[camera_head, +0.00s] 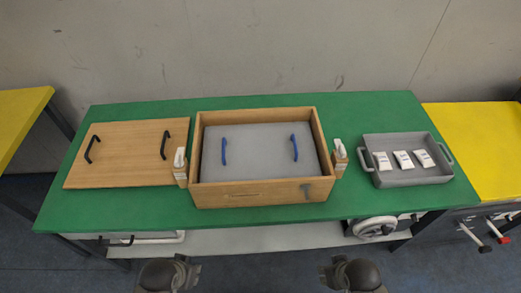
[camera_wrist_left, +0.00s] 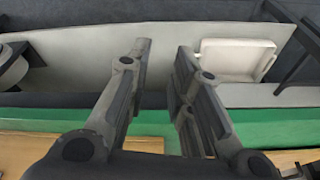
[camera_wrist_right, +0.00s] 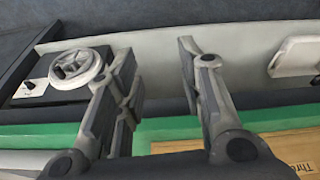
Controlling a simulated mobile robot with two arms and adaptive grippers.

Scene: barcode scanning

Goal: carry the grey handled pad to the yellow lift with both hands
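The grey pad (camera_head: 258,155) with two blue handles (camera_head: 224,151) lies flat inside an open wooden box in the middle of the green table. Yellow surfaces stand at both sides, one at the right (camera_head: 480,150) and one at the left (camera_head: 20,115); I cannot tell which is the lift. My left gripper (camera_head: 181,262) and right gripper (camera_head: 327,264) are at the bottom of the head view, in front of the table and away from the pad. In the left wrist view my left gripper (camera_wrist_left: 160,60) has its fingers apart and empty. My right gripper (camera_wrist_right: 157,60) is also open and empty.
The wooden box (camera_head: 240,195) has raised walls around the pad. White scanners (camera_head: 180,160) stand on blocks at its sides. A wooden board (camera_head: 125,155) with black handles lies at the left. A grey tray (camera_head: 415,178) with white packets (camera_head: 403,159) is at the right.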

